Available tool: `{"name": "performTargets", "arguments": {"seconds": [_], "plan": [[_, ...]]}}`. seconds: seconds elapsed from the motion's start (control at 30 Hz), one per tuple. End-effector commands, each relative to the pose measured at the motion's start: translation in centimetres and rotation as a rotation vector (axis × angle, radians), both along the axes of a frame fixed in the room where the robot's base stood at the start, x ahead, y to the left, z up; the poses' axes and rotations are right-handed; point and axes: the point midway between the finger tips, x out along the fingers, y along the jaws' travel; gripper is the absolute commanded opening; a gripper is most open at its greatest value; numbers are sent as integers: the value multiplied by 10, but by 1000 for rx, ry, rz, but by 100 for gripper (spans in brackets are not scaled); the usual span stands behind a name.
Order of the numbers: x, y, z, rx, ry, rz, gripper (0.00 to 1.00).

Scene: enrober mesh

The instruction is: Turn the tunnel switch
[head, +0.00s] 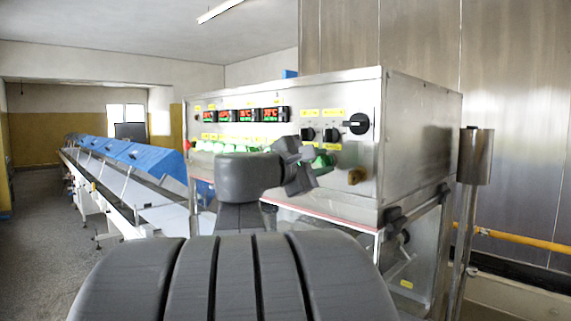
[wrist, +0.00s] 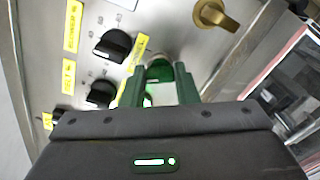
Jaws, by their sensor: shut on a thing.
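The steel control panel (head: 345,90) faces me in the head view. It carries two small black knobs (head: 308,134) and a larger black rotary switch (head: 357,123) to their right. I cannot read which label names the tunnel switch. My gripper (head: 316,168) is at the panel's lower middle, below the small black knobs. In the wrist view its fingers (wrist: 160,82) are shut on a round green switch (wrist: 159,70), and they hide much of it. The small black knobs show beside it, an upper one (wrist: 113,45) and a lower one (wrist: 102,93), both outside the fingers.
A brass knob (head: 355,176) sticks out at the panel's lower right; it also shows in the wrist view (wrist: 215,15). Red digital displays (head: 246,115) and a row of green buttons (head: 215,147) are on the left. A blue-covered conveyor (head: 135,155) runs back at left. A steel post (head: 474,160) stands right.

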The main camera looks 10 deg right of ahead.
Motion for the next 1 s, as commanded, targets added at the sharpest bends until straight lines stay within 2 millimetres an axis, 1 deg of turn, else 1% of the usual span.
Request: {"name": "performTargets", "arguments": {"seconds": [0.27, 0.47, 1.0], "plan": [[0, 0, -6, 84, -110, 1, 4], [0, 0, -9, 190, -246, 1, 4], [0, 0, -7, 491, -629, 0, 4]]}}
